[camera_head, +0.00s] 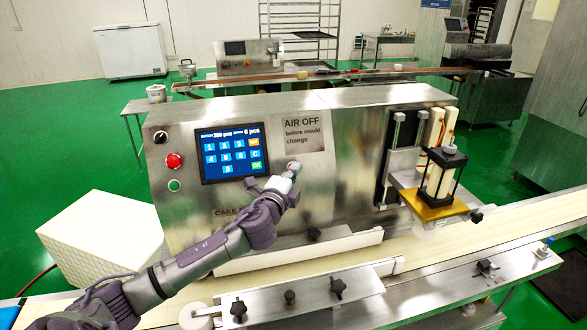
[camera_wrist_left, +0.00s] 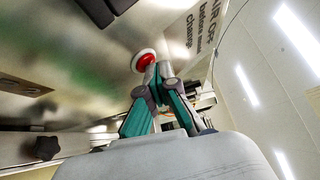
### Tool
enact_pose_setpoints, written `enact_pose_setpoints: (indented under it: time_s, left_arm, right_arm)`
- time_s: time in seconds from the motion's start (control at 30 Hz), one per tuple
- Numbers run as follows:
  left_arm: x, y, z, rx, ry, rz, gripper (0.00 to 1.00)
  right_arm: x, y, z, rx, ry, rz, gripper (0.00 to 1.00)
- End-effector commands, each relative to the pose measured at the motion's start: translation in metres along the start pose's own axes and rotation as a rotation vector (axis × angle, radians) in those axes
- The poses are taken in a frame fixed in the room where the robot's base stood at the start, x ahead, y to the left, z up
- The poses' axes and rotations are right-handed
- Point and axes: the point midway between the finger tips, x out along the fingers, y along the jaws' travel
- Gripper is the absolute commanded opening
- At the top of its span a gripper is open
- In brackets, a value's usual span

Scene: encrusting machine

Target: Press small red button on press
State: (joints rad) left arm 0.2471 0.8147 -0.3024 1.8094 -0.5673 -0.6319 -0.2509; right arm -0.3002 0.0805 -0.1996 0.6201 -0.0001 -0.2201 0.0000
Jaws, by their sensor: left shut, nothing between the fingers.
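The small red button (camera_wrist_left: 148,61) with a pale ring sits on the metal front of the press (camera_head: 345,160), just below the "AIR OFF" sign. In the head view my gripper covers most of it. My left gripper (camera_head: 291,172) is shut and empty, its fingertips at the button. In the left wrist view the closed fingertips (camera_wrist_left: 160,72) overlap the button's lower right edge; whether they touch it I cannot tell. My right gripper is in neither view.
A blue touch screen (camera_head: 232,153) is left of my gripper, with a larger red knob (camera_head: 174,160) and a green button (camera_head: 174,185) beside it. A conveyor belt (camera_head: 520,221) runs along the front. A white crate (camera_head: 100,235) stands at left.

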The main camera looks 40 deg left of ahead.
Motion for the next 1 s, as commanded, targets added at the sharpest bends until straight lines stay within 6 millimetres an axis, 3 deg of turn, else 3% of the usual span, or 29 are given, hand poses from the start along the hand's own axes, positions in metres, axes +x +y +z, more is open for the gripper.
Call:
enact_pose_setpoints:
  time_s: [0.77,1.0]
  left_arm:
    - [-0.011,-0.008,-0.007,0.0,-0.001,0.0,0.0]
    - [-0.024,-0.02,-0.017,-0.001,0.001,0.001,0.0]
  right_arm:
    - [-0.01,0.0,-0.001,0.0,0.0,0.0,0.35]
    - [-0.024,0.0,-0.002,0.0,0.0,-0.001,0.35]
